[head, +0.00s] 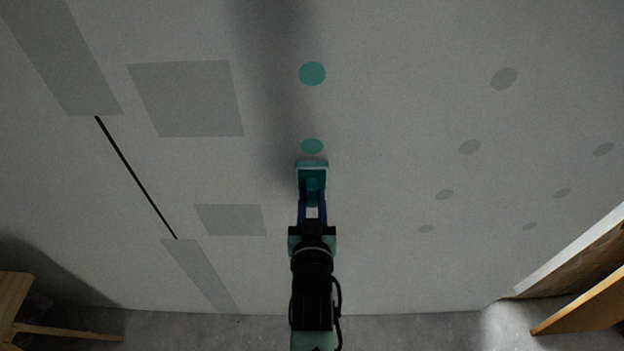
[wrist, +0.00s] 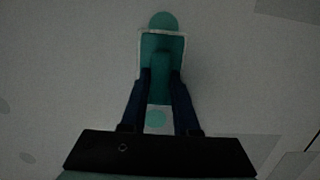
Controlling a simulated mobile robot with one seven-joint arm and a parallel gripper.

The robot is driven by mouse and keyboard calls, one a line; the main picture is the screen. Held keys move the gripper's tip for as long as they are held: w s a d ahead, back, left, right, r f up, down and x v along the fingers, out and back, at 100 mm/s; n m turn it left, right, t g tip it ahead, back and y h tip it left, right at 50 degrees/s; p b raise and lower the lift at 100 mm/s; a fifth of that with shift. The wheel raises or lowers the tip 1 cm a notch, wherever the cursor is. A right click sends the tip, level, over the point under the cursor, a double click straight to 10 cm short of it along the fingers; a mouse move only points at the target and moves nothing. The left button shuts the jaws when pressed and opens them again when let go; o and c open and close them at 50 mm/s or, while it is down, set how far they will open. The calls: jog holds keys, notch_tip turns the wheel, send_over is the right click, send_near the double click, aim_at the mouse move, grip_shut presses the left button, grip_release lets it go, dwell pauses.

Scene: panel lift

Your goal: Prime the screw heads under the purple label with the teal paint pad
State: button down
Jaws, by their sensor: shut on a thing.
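My gripper (head: 312,206) is shut on the teal paint pad (head: 312,167), with its blue fingers on either side of the handle. The pad has a pale rim and is raised close to the grey overhead panel (head: 380,110); I cannot tell whether it touches. Two round teal screw heads (head: 312,74) lie in line beyond the pad, the nearer one (head: 312,146) just past its edge. No purple label shows.
Several grey round spots (head: 469,147) lie in rows on the panel's right side. Darker grey rectangles (head: 187,98) and a thin black line (head: 135,177) are on the left. Wooden furniture (head: 14,296) shows at lower left, and wooden pieces (head: 585,305) at lower right.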

notch_tip(320, 180, down, 18)
jog(key=b, duration=1.5)
jog(key=shift+r, duration=0.1)
jog(key=s+p, duration=0.3)
jog(key=s, duration=0.4)
dwell(0.6)
